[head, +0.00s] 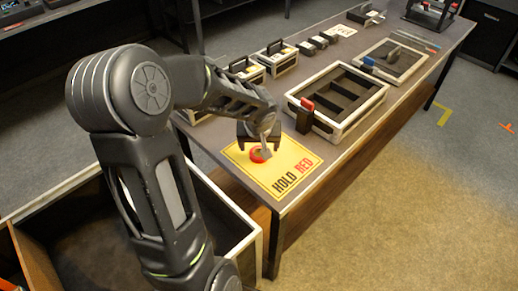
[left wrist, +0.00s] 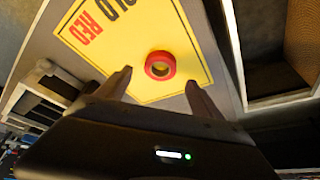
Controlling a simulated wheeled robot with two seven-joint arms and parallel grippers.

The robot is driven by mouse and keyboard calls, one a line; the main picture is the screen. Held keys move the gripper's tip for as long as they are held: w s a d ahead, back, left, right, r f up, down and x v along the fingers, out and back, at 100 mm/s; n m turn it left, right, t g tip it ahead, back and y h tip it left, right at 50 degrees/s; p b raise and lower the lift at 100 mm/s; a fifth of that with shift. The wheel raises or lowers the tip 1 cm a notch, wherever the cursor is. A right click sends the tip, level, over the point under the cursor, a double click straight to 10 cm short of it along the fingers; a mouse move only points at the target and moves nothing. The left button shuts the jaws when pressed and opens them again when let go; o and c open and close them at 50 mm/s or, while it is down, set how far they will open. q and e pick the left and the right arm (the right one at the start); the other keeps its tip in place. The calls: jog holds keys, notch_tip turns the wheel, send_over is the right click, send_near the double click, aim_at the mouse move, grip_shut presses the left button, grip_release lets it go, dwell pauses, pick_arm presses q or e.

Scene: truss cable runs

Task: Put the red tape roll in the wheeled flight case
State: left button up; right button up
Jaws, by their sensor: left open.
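The red tape roll (head: 257,156) lies flat on the yellow HOLD RED sheet (head: 287,177) near the table's near end. It also shows whole in the left wrist view (left wrist: 160,65). My left gripper (head: 260,146) hangs over the roll with its fingers spread. In the left wrist view my left gripper (left wrist: 159,88) is open and empty, and the roll appears just beyond and between the fingertips. What looks like the flight case is a large open case (head: 257,243) with pale edges, below the table at the left, partly behind my left arm. Its wheels are not visible. My right gripper is not in view.
A divided tray (head: 347,137) with a red-handled item at its near left corner stands on the table (head: 414,83), right of the sheet. Black cases (head: 282,59) and a second framed tray (head: 418,63) stand farther back. Floor at the right is mostly clear.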

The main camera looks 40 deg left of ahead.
pick_arm(q)
jog(key=v, duration=0.6)
jog(key=shift+s+r, duration=0.2)
jog(key=shift+r, duration=0.15)
jog(key=shift+o, duration=0.4)
jog(key=shift+d, duration=0.1)
